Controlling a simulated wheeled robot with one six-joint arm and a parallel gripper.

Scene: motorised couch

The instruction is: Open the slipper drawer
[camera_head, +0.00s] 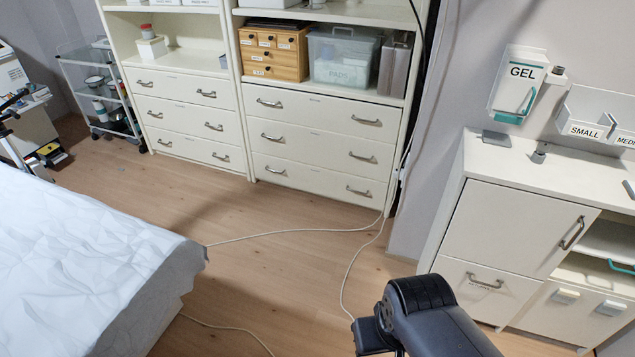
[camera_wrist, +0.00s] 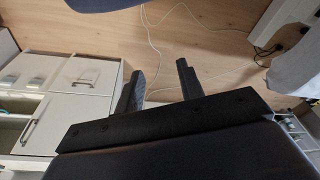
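No drawer in view carries a readable slipper label, so I cannot tell which one is the slipper drawer. The middle shelf unit has three wide shut drawers (camera_head: 310,139), each with two grey handles. The left shelf unit has similar shut drawers (camera_head: 182,118). The right cabinet has a lower front (camera_head: 470,300) with one horizontal handle, also shut. My gripper (camera_wrist: 159,68) is open and empty in the wrist view, its two fingers apart over the wooden floor. The white cabinet (camera_wrist: 70,122) shows to its left there, not touching. The gripper is not visible in the head view.
A couch with a white crumpled cover (camera_head: 75,265) fills the lower left. Pale cables (camera_head: 295,232) cross the wooden floor (camera_head: 255,265) between couch and cabinets. A wire trolley (camera_head: 103,95) stands at the back left. A GEL dispenser (camera_head: 516,84) hangs above the right cabinet.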

